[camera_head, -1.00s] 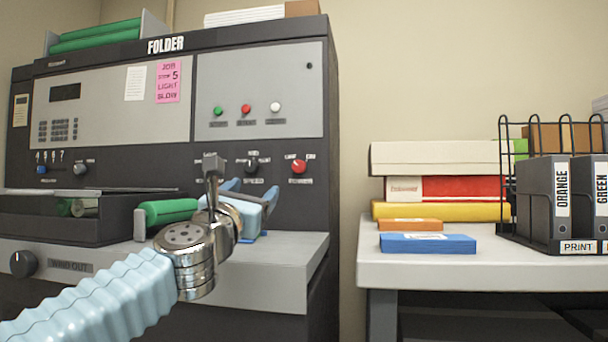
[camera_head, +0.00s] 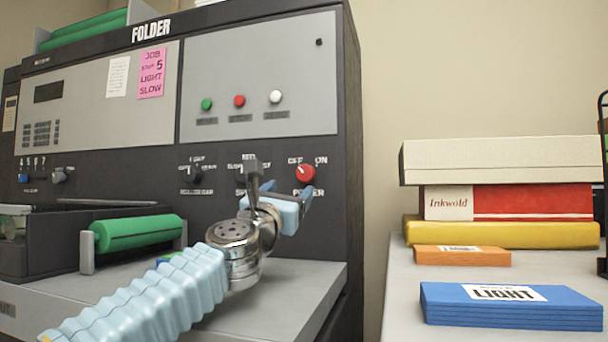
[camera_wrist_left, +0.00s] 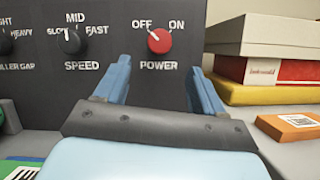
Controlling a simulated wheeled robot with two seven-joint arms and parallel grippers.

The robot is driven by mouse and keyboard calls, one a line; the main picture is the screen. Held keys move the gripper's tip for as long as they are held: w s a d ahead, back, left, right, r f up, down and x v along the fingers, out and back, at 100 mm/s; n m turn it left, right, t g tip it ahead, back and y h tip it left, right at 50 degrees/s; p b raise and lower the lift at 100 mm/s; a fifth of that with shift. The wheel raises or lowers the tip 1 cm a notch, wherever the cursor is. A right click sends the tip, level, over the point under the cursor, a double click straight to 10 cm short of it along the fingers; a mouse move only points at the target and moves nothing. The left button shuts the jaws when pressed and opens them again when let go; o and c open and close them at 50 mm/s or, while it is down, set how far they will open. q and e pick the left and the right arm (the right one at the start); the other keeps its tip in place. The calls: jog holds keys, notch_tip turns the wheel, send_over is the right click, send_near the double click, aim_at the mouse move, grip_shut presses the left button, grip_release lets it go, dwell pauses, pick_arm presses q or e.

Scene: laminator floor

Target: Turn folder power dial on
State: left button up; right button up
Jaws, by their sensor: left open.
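The folder machine (camera_head: 352,130) is dark with grey panels. Its red power dial (camera_head: 306,174) is on the lower right of the front, marked OFF and ON. In the left wrist view, the red dial (camera_wrist_left: 160,41) has its white pointer tilted up and left, toward OFF. My left gripper (camera_head: 288,190) is open and empty, just below and in front of the dial. In the left wrist view its blue fingers (camera_wrist_left: 160,72) stand apart on either side below the dial, with no visible contact. My right gripper is in neither view.
The black speed dial (camera_wrist_left: 72,40) is left of the power dial. The machine's grey shelf (camera_head: 300,283) lies below my arm. On the right, a grey table (camera_head: 398,300) holds stacked boxes (camera_head: 500,160) and a blue pack (camera_head: 510,307).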

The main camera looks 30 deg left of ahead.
aim_at(304, 174)
pick_arm(q)
jog(key=p+x, duration=0.3)
jog(key=x, duration=0.6)
jog(key=shift+w+r, duration=0.15)
jog(key=shift+w, duration=0.15)
jog(key=c, duration=1.1)
jog(key=shift+o, duration=0.2)
